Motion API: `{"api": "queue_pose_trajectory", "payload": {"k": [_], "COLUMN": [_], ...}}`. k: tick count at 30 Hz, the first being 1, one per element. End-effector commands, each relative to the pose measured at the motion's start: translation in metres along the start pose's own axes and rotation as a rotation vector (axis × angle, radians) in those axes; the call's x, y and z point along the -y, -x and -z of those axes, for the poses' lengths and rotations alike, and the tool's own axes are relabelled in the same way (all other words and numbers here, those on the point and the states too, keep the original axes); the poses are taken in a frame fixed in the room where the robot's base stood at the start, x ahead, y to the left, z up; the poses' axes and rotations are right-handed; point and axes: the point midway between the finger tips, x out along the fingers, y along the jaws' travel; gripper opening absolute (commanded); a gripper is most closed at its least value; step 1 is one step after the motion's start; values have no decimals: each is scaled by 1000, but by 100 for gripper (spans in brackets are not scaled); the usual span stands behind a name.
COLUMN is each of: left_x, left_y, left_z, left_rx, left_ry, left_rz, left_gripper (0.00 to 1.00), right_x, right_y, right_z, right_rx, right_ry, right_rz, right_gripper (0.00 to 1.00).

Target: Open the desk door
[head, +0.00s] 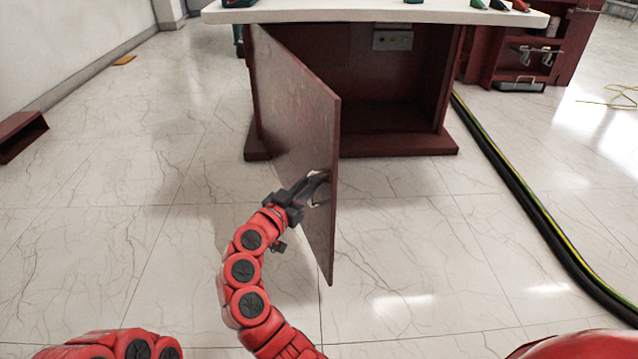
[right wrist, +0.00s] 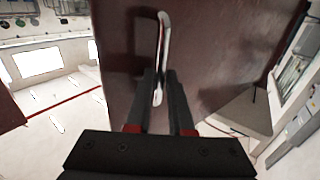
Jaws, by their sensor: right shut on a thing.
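The dark red-brown desk door (head: 298,125) is swung wide open. It is hinged at the left side of the cabinet under the desk (head: 450,80) and sticks out toward me. My right gripper (head: 313,190) is at the door's outer face near its free edge. In the right wrist view the metal door handle (right wrist: 163,45) runs between the fingers of my right gripper (right wrist: 160,95), which is shut on it. The inside of the cabinet shows dark and open. My left gripper is out of view; only red arm links show at the bottom left.
The white desktop (head: 330,12) carries a few small items at its edge. A thick black cable (head: 530,205) curves along the floor on the right. A dark red box (head: 20,135) lies at the left. The tiled floor around the door is clear.

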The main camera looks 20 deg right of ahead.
Motion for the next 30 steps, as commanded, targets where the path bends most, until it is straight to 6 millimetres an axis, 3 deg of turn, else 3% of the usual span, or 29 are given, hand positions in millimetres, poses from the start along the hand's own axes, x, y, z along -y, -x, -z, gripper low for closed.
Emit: {"api": "queue_pose_trajectory", "payload": {"k": [1,13,14,17,30], "left_x": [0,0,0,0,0], "left_y": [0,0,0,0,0], "left_z": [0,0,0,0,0], "left_rx": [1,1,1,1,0], "left_ry": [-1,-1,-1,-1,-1], "left_rz": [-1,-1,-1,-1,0], "left_gripper": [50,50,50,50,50], "right_x": [7,7,7,6,3], "right_y": [2,2,2,2,1], "right_z": [1,2,2,1,-1], "right_rx": [1,-1,-1,0,2], "right_ry": [-2,-3,-3,-2,-1], "right_rz": [17,13,13,9,-1], "right_gripper": [0,0,25,43,44]}}
